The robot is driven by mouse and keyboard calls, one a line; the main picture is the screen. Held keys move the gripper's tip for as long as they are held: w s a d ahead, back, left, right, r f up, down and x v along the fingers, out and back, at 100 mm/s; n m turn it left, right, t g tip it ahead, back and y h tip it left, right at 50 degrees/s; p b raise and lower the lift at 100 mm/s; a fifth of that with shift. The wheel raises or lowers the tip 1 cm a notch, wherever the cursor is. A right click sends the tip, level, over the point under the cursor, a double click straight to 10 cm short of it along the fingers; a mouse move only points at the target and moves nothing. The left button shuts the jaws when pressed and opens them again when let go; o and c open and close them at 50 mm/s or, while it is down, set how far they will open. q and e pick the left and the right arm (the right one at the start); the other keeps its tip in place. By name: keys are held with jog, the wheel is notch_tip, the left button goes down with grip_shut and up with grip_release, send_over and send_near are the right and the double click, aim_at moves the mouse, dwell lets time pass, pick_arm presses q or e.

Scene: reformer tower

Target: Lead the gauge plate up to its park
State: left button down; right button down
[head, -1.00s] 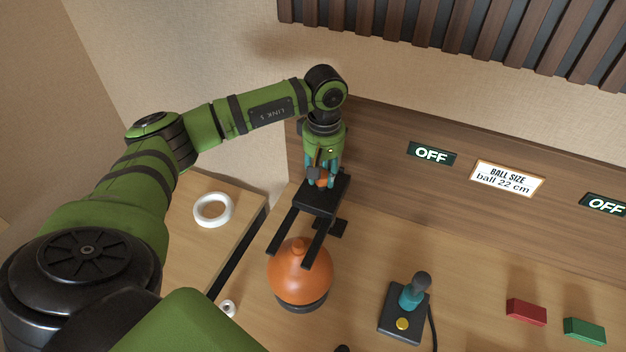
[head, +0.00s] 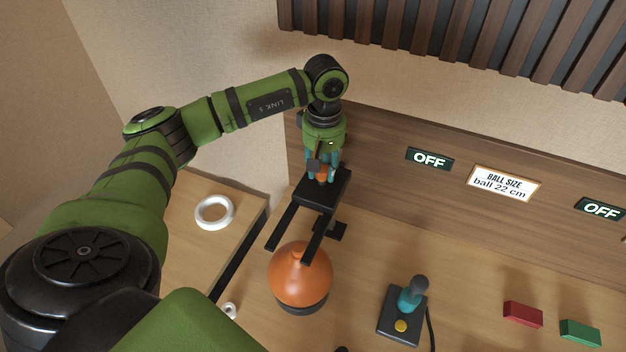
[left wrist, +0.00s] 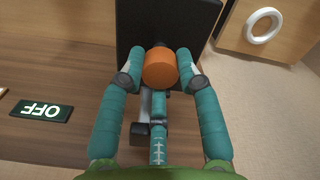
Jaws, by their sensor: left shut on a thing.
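The gauge plate (head: 324,188) is a black plate with two long prongs and an orange knob (left wrist: 161,69) on top. My left gripper (head: 322,170) is shut on that knob from above, with teal fingers on both sides of it in the left wrist view. The prongs point toward the front left of the head view. They appear over the top of an orange ball (head: 301,277) that sits on a dark round base; whether they touch it cannot be told. I cannot make out the park. My right gripper is out of view.
A joystick box (head: 402,318) with a yellow button stands right of the ball. Red (head: 523,314) and green (head: 580,332) blocks lie farther right. A white ring (head: 214,212) lies on the left table. The wooden back panel (head: 385,185) is close behind the plate.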

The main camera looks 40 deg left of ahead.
pick_arm(q)
jog(key=shift+w+r+p, duration=0.1)
jog(key=shift+r+p, duration=0.4)
jog(key=shift+r, duration=1.1)
jog(key=c, duration=0.7)
grip_release()
jog(key=shift+c, duration=0.2)
jog(key=shift+o, duration=0.9)
jog(key=shift+f, duration=0.1)
notch_tip(320, 180, up, 2)
jog(key=shift+r+p, duration=0.1)
jog(key=shift+p, duration=0.45)
jog(key=shift+r, duration=1.85)
